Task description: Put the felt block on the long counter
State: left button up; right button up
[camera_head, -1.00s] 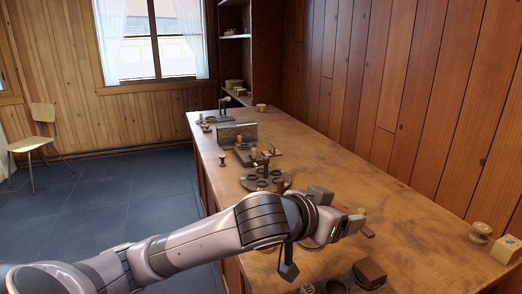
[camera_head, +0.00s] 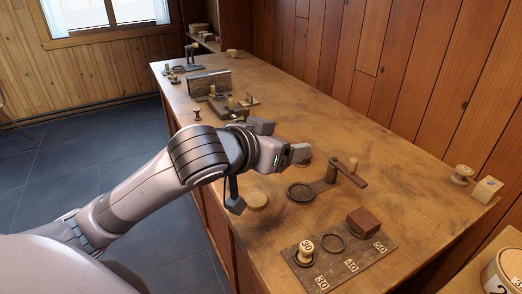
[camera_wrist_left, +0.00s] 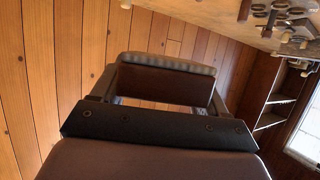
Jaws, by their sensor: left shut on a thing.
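In the left wrist view a brown block with a grey strip along its top edge, which looks like the felt block (camera_wrist_left: 165,85), sits between the fingers of my left gripper (camera_wrist_left: 160,95). In the head view my left gripper (camera_head: 283,142) is shut and held above the long counter (camera_head: 330,118), near its left edge. The block is mostly hidden there by the gripper, so I cannot tell its height above the top. My right gripper is in neither view.
A lever piece with a ring (camera_head: 322,186) lies just right of my gripper. A numbered board (camera_head: 338,265) with a red-brown block (camera_head: 363,222) is nearer. A spool (camera_head: 461,175) stands by the wall. Bare wood lies beyond the lever, towards the wall.

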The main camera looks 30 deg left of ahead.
aim_at(277, 226)
pick_arm(q)
notch_tip(277, 226, down, 20)
jog(key=b, duration=0.3)
jog(key=shift+b, duration=0.4)
jog(key=shift+f, duration=0.15)
jog(key=o, duration=0.7)
jog(key=shift+o, duration=0.6)
jog(key=shift+s+r, duration=0.1)
jog(key=shift+r, duration=0.1)
jog(key=v, duration=0.9)
jog(key=shift+s+r+p, duration=0.15)
jog(key=shift+s+p, duration=0.15)
jog(key=shift+p, duration=0.1)
jog(key=shift+p+v, duration=0.8)
jog(key=shift+v, duration=0.25)
jog(key=shift+s, duration=0.1)
